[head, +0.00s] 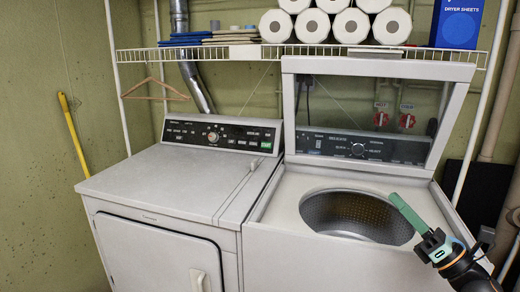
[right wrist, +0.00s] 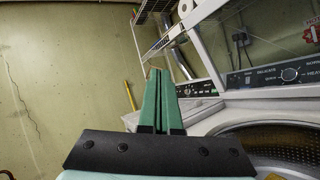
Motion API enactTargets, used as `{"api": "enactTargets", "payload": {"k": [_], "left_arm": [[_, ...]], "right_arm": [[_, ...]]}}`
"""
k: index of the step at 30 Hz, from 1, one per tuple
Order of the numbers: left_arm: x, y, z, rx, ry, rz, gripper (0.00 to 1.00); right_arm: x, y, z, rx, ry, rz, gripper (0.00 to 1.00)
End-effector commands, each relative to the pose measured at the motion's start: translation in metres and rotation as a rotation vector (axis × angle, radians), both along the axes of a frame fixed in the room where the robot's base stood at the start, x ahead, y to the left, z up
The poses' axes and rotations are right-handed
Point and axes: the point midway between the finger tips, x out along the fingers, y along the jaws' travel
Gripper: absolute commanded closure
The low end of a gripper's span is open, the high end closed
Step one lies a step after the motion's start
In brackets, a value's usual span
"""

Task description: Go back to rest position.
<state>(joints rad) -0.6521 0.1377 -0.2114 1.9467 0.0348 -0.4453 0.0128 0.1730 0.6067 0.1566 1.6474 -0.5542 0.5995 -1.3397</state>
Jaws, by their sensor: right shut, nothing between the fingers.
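My right gripper (head: 408,212) shows at the lower right of the head view, with green fingers pointing up and left. It is over the right rim of the open washer (head: 310,262), in front of the drum opening (head: 358,215). In the right wrist view its two green fingers (right wrist: 158,100) lie side by side, shut and empty. My left gripper is in neither view.
The washer lid (head: 365,112) stands raised. A dryer (head: 165,185) stands to its left. A wire shelf (head: 300,50) above carries paper rolls (head: 312,26), folded cloths (head: 190,38) and a blue box (head: 458,22). A yellow pole (head: 74,133) leans on the left wall.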

Motion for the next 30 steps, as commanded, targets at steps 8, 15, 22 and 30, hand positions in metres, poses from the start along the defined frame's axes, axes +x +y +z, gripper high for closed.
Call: {"api": "enactTargets", "payload": {"k": [8,15,22,30], "left_arm": [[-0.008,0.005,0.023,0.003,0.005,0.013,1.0],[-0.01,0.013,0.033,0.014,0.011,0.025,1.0],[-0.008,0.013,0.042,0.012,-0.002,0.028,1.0],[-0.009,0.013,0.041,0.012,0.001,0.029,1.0]], "right_arm": [[-0.045,0.052,-0.2,1.098,0.788,0.077,1.0],[-0.151,0.115,-0.328,1.936,1.206,-0.1,1.0],[-0.237,0.165,-0.379,2.44,1.349,-0.329,1.0],[-0.257,0.177,-0.388,2.554,1.364,-0.395,1.0]]}}
